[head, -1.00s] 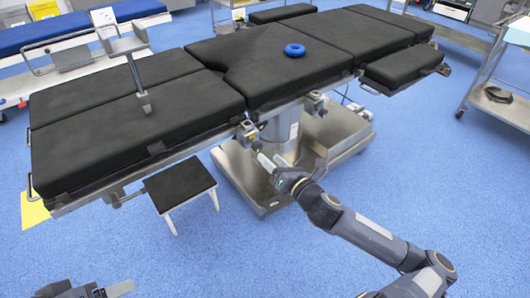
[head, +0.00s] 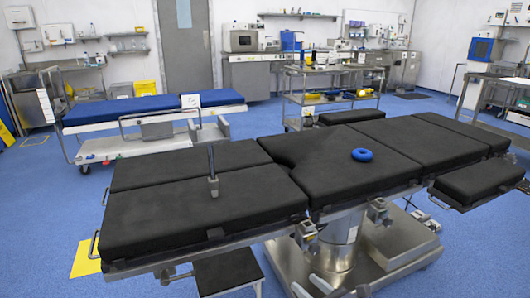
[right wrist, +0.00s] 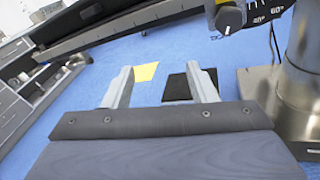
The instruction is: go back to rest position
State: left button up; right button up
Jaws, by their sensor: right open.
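My right gripper (right wrist: 162,88) is open and empty in the right wrist view, its two grey fingers spread apart over the blue floor. In the head view only a small part of it (head: 314,291) shows at the bottom edge, in front of the operating table's base. The black padded operating table (head: 255,205) spans the middle of the head view. A blue ring (head: 362,155) lies flat on its middle section, well away from my gripper. My left gripper is out of view.
The table's metal column (right wrist: 297,85) stands close on the right in the right wrist view. A black-topped step stool (head: 227,270) is by the near side of the table. A blue-padded stretcher (head: 150,108) and a metal cart (head: 330,100) stand behind.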

jog(key=s+a+f+n+g+y, duration=0.25)
jog(key=s+a+n+g, duration=0.35)
jog(key=n, duration=0.3)
jog(key=s+d+f+n+g+h, duration=0.2)
jog(key=s+n+g+h, duration=0.15)
jog(key=n, duration=0.35)
jog(key=s+d+f+n+g+h, duration=0.1)
jog(key=s+d+n+g+h, duration=0.1)
jog(key=s+n, duration=0.35)
jog(key=s+d+r+n+t+h, duration=0.2)
jog(key=s+d+r+n, duration=0.25)
jog(key=r, duration=0.25)
jog(key=s+d+r+n+t+h, duration=0.1)
jog(key=s+d+r+n, duration=0.35)
jog(key=r, duration=0.35)
notch_tip(320, 180, up, 23)
jog(key=p, duration=2.2)
jog(key=shift+s+d+f+p, duration=0.2)
jog(key=shift+s+p, duration=0.15)
